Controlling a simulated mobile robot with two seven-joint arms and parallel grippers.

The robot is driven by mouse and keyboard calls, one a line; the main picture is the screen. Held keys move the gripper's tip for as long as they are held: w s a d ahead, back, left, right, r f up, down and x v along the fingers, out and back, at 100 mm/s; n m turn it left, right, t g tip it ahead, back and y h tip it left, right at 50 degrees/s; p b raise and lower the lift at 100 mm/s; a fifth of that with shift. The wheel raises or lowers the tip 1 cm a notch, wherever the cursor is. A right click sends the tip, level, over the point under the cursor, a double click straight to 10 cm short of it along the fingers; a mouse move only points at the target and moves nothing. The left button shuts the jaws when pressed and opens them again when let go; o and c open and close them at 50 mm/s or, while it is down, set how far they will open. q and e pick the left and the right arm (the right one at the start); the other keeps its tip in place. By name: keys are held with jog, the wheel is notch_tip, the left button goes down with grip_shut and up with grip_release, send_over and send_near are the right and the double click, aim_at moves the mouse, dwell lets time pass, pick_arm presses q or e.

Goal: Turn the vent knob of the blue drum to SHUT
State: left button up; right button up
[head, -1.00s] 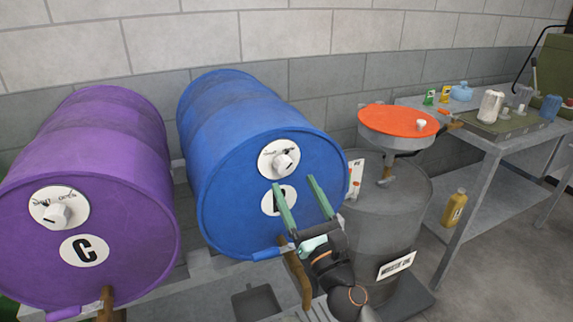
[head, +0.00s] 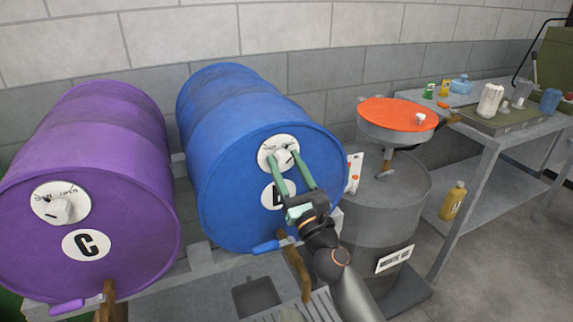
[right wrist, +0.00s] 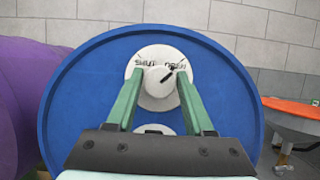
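The blue drum (head: 225,180) lies on its side with its round end toward me. Its white vent knob (head: 285,158) sits on a white round plate; it also shows in the right wrist view (right wrist: 158,88). There the plate (right wrist: 133,71) reads SHUT at upper left and OPEN at upper right, and the knob's black mark points up and right, toward OPEN. My right gripper (head: 280,152) is open, its two green fingers reaching to either side of the knob, with gaps showing in the wrist view (right wrist: 160,75). My left gripper is not in view.
A purple drum (head: 95,150) marked C, with its own white knob (head: 62,210), lies close on the left. A grey drum (head: 375,220) with an orange-topped funnel (head: 397,113) stands right. A blue tap handle (head: 268,246) juts below the blue drum. A metal table (head: 478,155) is farther right.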

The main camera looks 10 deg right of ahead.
grip_shut()
jog(key=shift+n, duration=0.4)
jog(key=n+y, duration=0.1)
jog(key=n, duration=0.1)
jog(key=n+g+y+p, duration=0.1)
jog(key=n+y, duration=0.1)
jog(key=n, duration=0.1)
jog(key=n+g+y+p, duration=0.1)
jog(key=n, duration=0.2)
jog(key=n+g+y+p, duration=0.1)
jog(key=n, duration=0.3)
jog(key=shift+d+r+n+y, duration=0.1)
jog(key=shift+n+y, duration=0.2)
jog(key=n+g+p, duration=0.1)
jog(key=n, duration=0.1)
jog(key=n+g+p, duration=0.1)
jog(key=n+p, duration=0.1)
jog(key=n, duration=0.1)
jog(key=shift+r+g, duration=0.1)
jog(key=shift+g, duration=0.2)
jog(key=n+g+p, duration=0.1)
jog(key=n+p, duration=0.1)
jog(key=n, duration=0.1)
jog(key=shift+n+p, duration=0.6)
jog(key=shift+g, duration=0.3)
